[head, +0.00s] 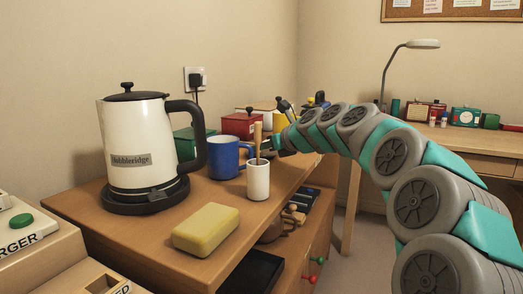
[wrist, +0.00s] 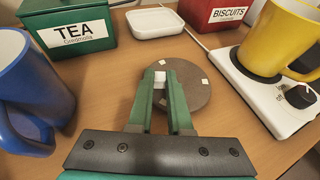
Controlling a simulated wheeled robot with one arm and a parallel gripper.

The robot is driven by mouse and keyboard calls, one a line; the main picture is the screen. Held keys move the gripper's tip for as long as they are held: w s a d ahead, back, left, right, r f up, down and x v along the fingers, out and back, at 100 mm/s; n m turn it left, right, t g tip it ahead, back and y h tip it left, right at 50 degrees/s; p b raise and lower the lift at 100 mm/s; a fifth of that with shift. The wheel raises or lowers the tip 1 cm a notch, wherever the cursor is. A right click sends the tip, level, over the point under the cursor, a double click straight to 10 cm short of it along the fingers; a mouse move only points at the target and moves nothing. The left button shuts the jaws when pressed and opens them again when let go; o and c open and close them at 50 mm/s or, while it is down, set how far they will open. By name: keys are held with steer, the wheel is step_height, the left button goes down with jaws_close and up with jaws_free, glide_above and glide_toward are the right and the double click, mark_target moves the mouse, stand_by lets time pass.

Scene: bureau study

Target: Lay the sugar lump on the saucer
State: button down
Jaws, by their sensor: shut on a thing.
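In the wrist view, my gripper (wrist: 160,82) has its green fingers shut on a small white sugar lump (wrist: 160,76), held between the fingertips. The lump is over a round brown disc (wrist: 190,98); I cannot tell whether it touches it. Small white squares show on the disc, too small to tell if they are lumps or marks. Beyond the disc is a low, white, square dish (wrist: 155,23) that looks empty. I cannot tell for sure which of the two is the saucer. In the head view, my gripper (head: 275,146) is small and partly hidden at the arm's end.
The blue mug (wrist: 30,85) is on the left, the green tea tin (wrist: 68,28) behind it. A red biscuit tin (wrist: 208,14) and a yellow mug (wrist: 278,38) on a white hotplate (wrist: 255,85) are on the right. A kettle (head: 140,140) and yellow block (head: 206,228) stand nearer.

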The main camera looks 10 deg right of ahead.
steer(key=shift+f, duration=0.15)
steer(key=c, duration=0.8)
jaws_free()
steer(key=shift+c, duration=0.2)
steer(key=shift+s+d, duration=0.1)
steer(key=p+v, duration=0.1)
steer(key=v, duration=1.1)
